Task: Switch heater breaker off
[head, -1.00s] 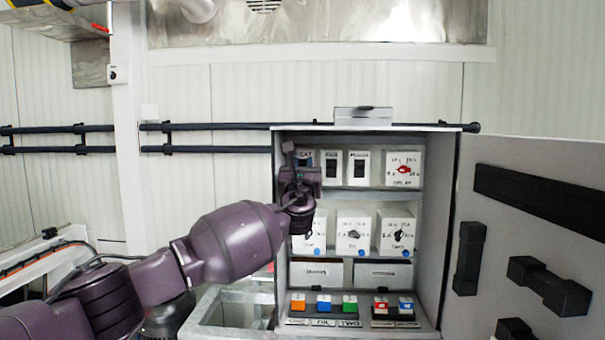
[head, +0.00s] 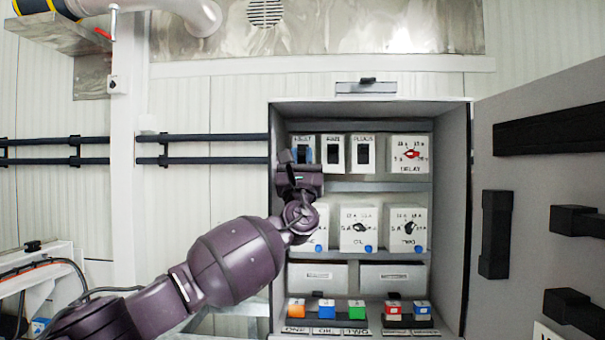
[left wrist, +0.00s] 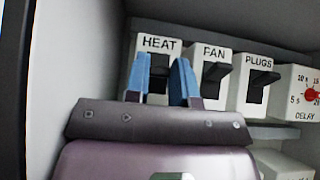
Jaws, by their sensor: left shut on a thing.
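The heater breaker, a white box labelled HEAT (head: 303,141), is at the left end of the cabinet's top row. It also shows in the left wrist view (left wrist: 160,44), with its dark switch between my fingers. My left gripper (head: 302,155) reaches in from the left and below. Its two blue fingers (left wrist: 162,80) stand on either side of the switch and are shut on it. The fingers and wrist hide part of the switch, so its exact position is hard to tell. My right gripper is not in view.
The FAN breaker (head: 333,154) and PLUGS breaker (head: 362,154) stand close to the right, then the DELAY dial (head: 409,154). Dial boxes (head: 359,228) sit on the shelf below. The cabinet's left wall (left wrist: 75,80) is close to my gripper. The open door (head: 540,200) is at the right.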

